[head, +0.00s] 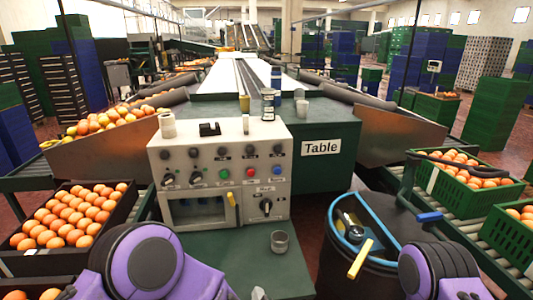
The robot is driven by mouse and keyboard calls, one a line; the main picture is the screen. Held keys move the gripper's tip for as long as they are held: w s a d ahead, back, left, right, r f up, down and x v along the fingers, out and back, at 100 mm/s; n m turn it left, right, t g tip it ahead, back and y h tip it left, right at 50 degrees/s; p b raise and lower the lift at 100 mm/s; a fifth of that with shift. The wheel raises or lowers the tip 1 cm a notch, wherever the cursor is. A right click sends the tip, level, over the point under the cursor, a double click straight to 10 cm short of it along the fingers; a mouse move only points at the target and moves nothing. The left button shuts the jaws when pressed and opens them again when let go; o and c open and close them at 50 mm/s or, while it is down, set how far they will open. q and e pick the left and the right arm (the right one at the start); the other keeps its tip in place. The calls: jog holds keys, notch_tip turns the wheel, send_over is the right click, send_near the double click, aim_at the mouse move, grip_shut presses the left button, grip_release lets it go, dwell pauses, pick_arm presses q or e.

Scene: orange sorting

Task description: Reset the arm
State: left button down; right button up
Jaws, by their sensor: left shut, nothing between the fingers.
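My left arm comes in at the bottom left, its purple and grey links in front of the crate and the control panel. Only a small light tip of my left gripper (258,293) shows at the bottom edge, low in front of the metal cup (279,241). It is shut and holds nothing; most of it is cut off by the frame. My right arm's purple links show at the bottom right. Its gripper is out of the picture.
A control panel (276,160) with knobs and buttons stands in the middle on a green table (248,272). A black crate of oranges (128,210) is at left. A dark bin (320,270) with a blue rim is at right. Green crates (440,187) sit on the right conveyor.

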pick_arm(q)
jog(key=s+a+f+m+g+h+p, duration=0.15)
jog(key=s+a+f+m+g, duration=0.45)
jog(key=s+a+f, duration=0.7)
jog(key=s+a+f+g+y+p, duration=0.1)
jog(key=s+a+g, duration=0.3)
jog(key=s+a, duration=1.1)
jog(key=shift+s+m+g+y, duration=0.3)
jog(key=shift+g+y, duration=0.1)
jog(key=shift+y, duration=0.15)
jog(key=shift+w+f, duration=0.1)
